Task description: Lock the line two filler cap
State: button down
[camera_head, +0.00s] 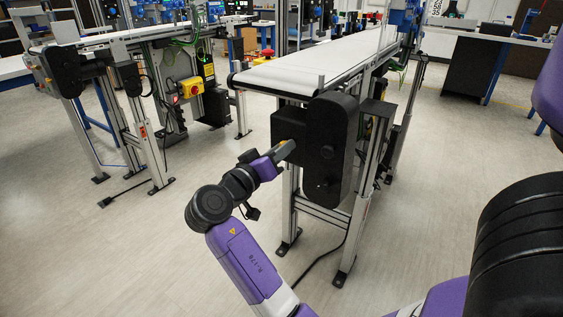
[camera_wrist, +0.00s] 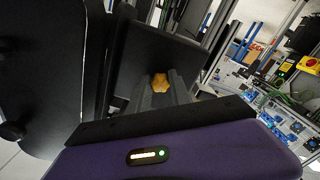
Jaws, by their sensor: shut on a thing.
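The filler cap is a small yellow knob (camera_wrist: 160,83) on the dark face of the drive housing of the near conveyor. In the wrist view it sits between the two grey fingers of my gripper (camera_wrist: 161,88), which are shut on it. In the head view my gripper (camera_head: 286,149) reaches up to the left face of the black drive housing (camera_head: 329,150). Only a trace of yellow shows there; the fingers hide most of the cap. I cannot tell how far the cap is turned.
The near conveyor's white belt (camera_head: 310,69) runs back above the housing on metal legs (camera_head: 360,215). A second conveyor (camera_head: 125,37) stands at the left with a yellow switch box (camera_head: 190,87). The floor between them is mostly open, with a dark cable (camera_head: 325,262) near the legs.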

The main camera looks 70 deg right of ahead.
jog(key=m+b, duration=0.3)
jog(key=shift+f+b, duration=0.2)
jog(key=shift+b, duration=0.15)
jog(key=shift+r+m, duration=0.1)
jog(key=shift+m, duration=0.4)
jog(key=c, duration=1.2)
grip_release()
jog(key=shift+w, duration=0.1)
jog(key=shift+p+v, duration=0.45)
jog(key=shift+v, duration=3.4)
